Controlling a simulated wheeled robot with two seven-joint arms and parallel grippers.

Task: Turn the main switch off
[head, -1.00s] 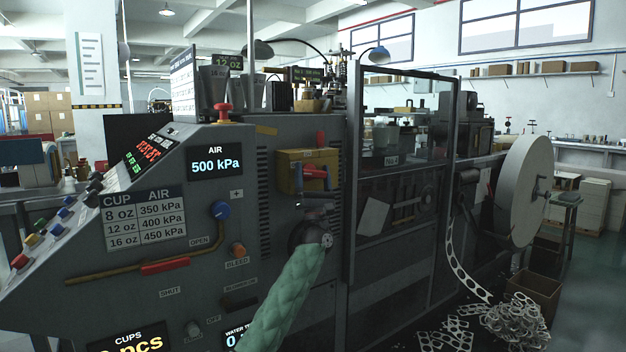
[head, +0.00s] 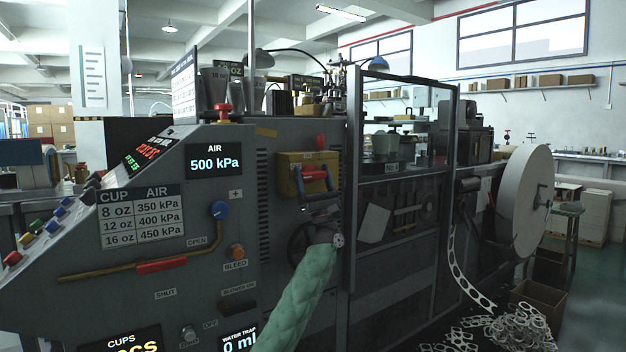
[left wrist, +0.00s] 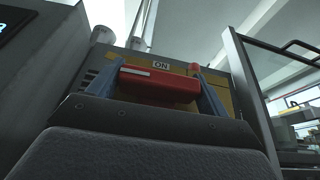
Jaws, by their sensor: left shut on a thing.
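The main switch is a yellow box (head: 290,174) on the grey machine front, with a red bar handle (head: 314,174). In the left wrist view the red handle (left wrist: 158,86) lies level across the box, just below an "ON" label (left wrist: 161,65). My left gripper (head: 315,181) has its blue fingers at the two ends of the handle and is shut on it. The fingers also show in the left wrist view (left wrist: 158,92). The pivot of the handle is hidden. My right gripper is in neither view.
Left of the switch are an air display (head: 214,161) reading 500 kPa, a blue knob (head: 220,209) and an orange bleed button (head: 237,252). A framed clear guard (head: 400,165) stands close on the right. A paper reel (head: 525,190) is farther right.

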